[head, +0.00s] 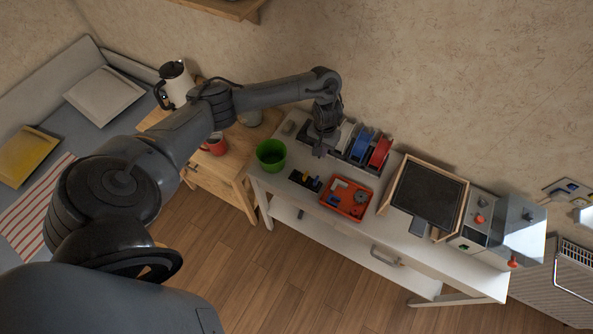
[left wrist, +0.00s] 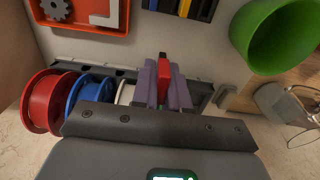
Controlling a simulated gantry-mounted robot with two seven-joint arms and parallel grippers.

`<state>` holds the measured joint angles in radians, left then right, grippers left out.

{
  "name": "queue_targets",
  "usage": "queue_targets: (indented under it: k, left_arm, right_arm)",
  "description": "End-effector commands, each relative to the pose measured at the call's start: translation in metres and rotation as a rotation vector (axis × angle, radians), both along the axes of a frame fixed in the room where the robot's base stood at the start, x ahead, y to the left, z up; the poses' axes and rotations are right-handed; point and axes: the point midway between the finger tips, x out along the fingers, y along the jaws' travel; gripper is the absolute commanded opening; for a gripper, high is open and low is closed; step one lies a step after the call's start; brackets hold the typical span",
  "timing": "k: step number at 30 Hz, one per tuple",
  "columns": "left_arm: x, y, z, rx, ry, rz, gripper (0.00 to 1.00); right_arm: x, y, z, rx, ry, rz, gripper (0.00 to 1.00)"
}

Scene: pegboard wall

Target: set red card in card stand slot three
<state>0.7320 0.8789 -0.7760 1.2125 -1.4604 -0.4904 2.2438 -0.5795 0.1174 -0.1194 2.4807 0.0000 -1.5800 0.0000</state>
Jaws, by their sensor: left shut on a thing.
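My left gripper (head: 320,149) is above the back of the white table. In the left wrist view its two fingers (left wrist: 163,86) are shut on a narrow red card (left wrist: 163,70), whose edge shows between them. The dark card stand (head: 299,181) lies on the table in front of the gripper, between the green cup and the red tray. It bears a yellow piece and a blue piece. The stand's near part also shows at the top of the left wrist view (left wrist: 203,9), apart from the held card. The slots cannot be told clearly. My right gripper is not in view.
A green cup (head: 271,155) stands left of the stand. A red tray (head: 333,204) with small parts lies to its right. Red (head: 381,152) and blue (head: 362,147) spools and a white one stand on a dark rack by the wall. A framed dark panel (head: 428,194) is further right.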

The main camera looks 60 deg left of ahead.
Motion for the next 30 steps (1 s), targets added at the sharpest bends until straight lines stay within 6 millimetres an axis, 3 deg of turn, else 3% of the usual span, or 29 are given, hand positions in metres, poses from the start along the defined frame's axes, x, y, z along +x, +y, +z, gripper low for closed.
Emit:
queue_targets:
  k: [2,6,12,20,30]
  left_arm:
    - [-0.018,0.005,-0.015,0.003,0.005,-0.002,0.00]
    - [-0.045,0.014,-0.027,0.006,0.006,-0.002,0.00]
    - [-0.072,0.021,-0.044,0.003,0.003,-0.002,0.00]
    - [-0.082,0.024,-0.053,0.001,0.000,-0.002,0.00]
    - [-0.082,0.024,-0.089,0.001,0.000,0.000,0.00]
  right_arm:
    - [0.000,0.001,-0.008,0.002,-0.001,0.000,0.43]
    - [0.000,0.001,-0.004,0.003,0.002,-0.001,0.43]
    - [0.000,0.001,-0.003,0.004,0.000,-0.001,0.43]
    - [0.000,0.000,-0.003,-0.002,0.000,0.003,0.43]
    - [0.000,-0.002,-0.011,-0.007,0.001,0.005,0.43]
